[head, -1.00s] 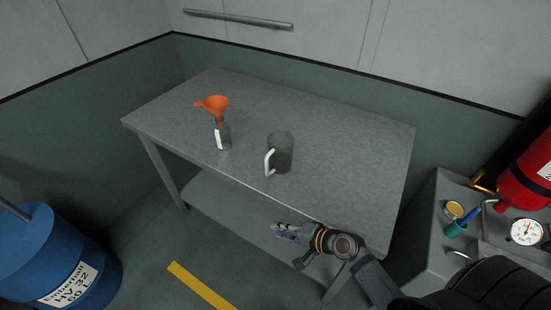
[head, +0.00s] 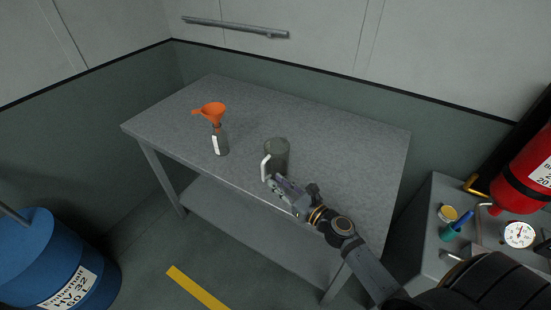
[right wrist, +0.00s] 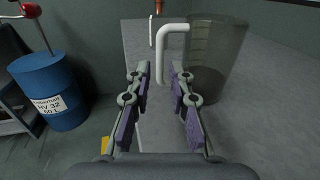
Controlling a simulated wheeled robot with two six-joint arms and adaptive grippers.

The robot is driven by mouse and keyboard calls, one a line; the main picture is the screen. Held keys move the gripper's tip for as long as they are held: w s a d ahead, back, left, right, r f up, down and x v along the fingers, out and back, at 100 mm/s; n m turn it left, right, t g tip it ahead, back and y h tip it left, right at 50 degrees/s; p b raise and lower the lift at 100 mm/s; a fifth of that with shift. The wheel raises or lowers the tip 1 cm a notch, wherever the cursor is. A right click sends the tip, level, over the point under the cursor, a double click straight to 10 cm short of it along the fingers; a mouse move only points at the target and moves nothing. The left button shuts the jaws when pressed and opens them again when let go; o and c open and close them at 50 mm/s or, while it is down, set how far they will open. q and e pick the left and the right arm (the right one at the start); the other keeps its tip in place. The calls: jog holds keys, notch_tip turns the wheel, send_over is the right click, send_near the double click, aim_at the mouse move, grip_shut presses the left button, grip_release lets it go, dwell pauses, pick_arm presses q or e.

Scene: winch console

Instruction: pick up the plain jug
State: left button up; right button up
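The plain jug (head: 277,153) is a grey, see-through jug with a white handle (head: 265,167). It stands upright near the front edge of the table. In the right wrist view the jug (right wrist: 217,58) is at the upper right and its white handle (right wrist: 174,42) is straight ahead. My right gripper (head: 276,185) is at the front of the jug, close to the handle. Its two fingers (right wrist: 158,80) are apart with nothing between them, pointing at the handle. Whether a finger touches the handle I cannot tell. My left gripper is in neither view.
A blue drum (head: 50,265) is at the left. A side cabinet with a gauge (head: 518,235) is at the right. The table behind the jug is clear.

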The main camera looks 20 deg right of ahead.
aim_at(263, 181)
jog(key=shift+x, duration=0.8)
jog(key=shift+w+a, duration=0.2)
jog(key=shift+w, duration=0.15)
jog(key=shift+w+p, duration=0.2)
jog(key=shift+p, duration=0.15)
jog(key=p+x, duration=0.1)
jog(key=x, duration=0.3)
jog(key=shift+w+a+f, duration=0.15)
jog(key=shift+w+a, duration=0.05)
jog(key=shift+w, duration=0.15)
jog(key=shift+s, duration=0.1)
jog(key=shift+c, duration=0.5)
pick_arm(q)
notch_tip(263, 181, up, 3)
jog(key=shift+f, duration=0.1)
pick_arm(e)
grip_shut()
